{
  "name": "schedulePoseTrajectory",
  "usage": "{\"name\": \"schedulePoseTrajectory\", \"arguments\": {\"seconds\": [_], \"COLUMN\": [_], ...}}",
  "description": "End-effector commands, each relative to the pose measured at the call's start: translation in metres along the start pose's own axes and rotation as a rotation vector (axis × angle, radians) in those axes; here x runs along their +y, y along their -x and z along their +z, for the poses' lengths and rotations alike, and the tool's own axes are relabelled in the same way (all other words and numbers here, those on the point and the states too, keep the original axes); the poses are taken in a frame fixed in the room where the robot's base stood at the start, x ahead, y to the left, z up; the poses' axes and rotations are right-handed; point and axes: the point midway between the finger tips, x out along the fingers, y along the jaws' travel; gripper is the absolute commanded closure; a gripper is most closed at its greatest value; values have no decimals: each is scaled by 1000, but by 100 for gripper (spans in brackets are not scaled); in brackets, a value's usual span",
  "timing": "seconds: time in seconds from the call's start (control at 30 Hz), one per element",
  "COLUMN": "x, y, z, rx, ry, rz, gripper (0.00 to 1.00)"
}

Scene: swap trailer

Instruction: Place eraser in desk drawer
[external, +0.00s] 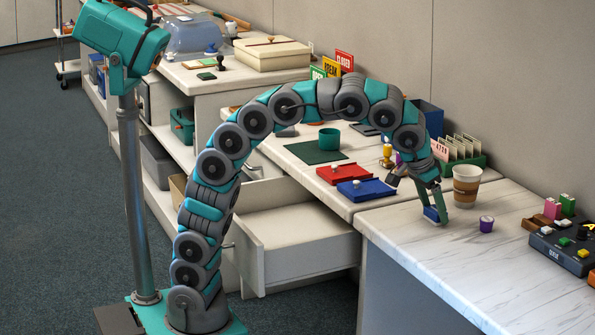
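A small blue-and-white block (432,215), which looks like the eraser, is at the tips of my gripper (434,207), low over the pale marble-patterned desk near its left edge. The teal fingers reach down to it and partly hide it. I cannot tell whether they grip it or whether it touches the desktop. The desk drawer (305,262) is pulled open left of and below the block. The part of its inside that shows looks empty.
Red (343,174) and blue (366,190) trays lie to the left. A dark button box (565,245) is at the right. The front desktop is clear.

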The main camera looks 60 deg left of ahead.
Motion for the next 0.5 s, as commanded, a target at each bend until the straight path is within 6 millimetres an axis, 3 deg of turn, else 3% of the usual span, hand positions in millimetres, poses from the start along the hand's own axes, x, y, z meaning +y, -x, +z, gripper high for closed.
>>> {"name": "schedulePoseTrajectory", "arguments": {"seconds": [0.07, 0.5], "x": [0, 0], "y": [0, 0], "z": [0, 0], "rx": [0, 0], "ry": [0, 0], "rz": [0, 0], "gripper": [35, 83]}}
